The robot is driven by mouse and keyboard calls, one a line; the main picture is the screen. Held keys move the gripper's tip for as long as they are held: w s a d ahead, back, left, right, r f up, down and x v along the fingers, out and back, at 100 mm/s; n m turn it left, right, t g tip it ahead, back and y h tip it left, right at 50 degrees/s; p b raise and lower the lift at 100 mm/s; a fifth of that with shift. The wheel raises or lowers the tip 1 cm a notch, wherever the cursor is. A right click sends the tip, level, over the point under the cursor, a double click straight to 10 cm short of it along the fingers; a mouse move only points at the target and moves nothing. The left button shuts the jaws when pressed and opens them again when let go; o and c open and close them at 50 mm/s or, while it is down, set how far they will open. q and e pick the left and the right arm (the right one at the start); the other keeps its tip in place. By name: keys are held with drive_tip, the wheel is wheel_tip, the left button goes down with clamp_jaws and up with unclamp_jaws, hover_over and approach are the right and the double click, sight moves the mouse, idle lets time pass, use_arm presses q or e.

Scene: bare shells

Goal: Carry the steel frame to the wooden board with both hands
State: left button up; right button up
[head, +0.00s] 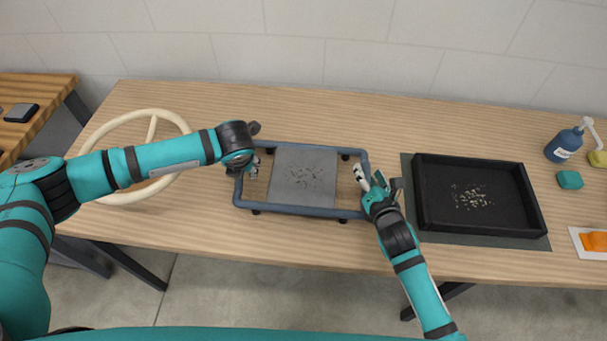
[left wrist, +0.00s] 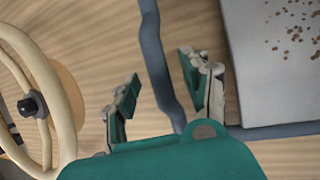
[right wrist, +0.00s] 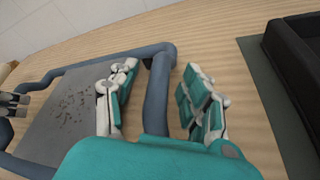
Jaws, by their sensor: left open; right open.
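The steel frame (head: 318,147) is a blue-grey tube rectangle with a grey, speckled plate (head: 303,180) in its middle; it rests on the long table. My left gripper (head: 247,168) is open at the frame's left bar; in the left wrist view (left wrist: 159,67) its fingers stand apart on either side of that bar (left wrist: 155,60). My right gripper (head: 376,178) is open at the right bar; in the right wrist view (right wrist: 160,66) its fingers stand on either side of that bar (right wrist: 157,95). Neither visibly grips. I cannot identify the wooden board with certainty.
A cream wheel (head: 97,134) lies left, partly behind my left arm. A black tray (head: 430,200) on a dark mat (head: 405,170) stands close to the right gripper. A blue bottle (head: 562,147) and teal block (head: 570,180) stand farther right. A separate wooden table (head: 50,92) is far left.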

use_arm(q)
drive_tip(key=shift+w+a+f, duration=0.1)
drive_tip(key=shift+w+f, duration=0.1)
drive_tip(key=shift+f, duration=0.35)
use_arm(e)
drive_tip(key=shift+w+a+f, duration=0.15)
drive_tip(key=shift+w+f, duration=0.05)
drive_tip(key=shift+w, duration=0.4)
use_arm(q)
drive_tip(key=shift+c, duration=0.4)
use_arm(e)
drive_tip(key=shift+c, duration=0.4)
use_arm(q)
clamp_jaws()
use_arm(e)
clamp_jaws()
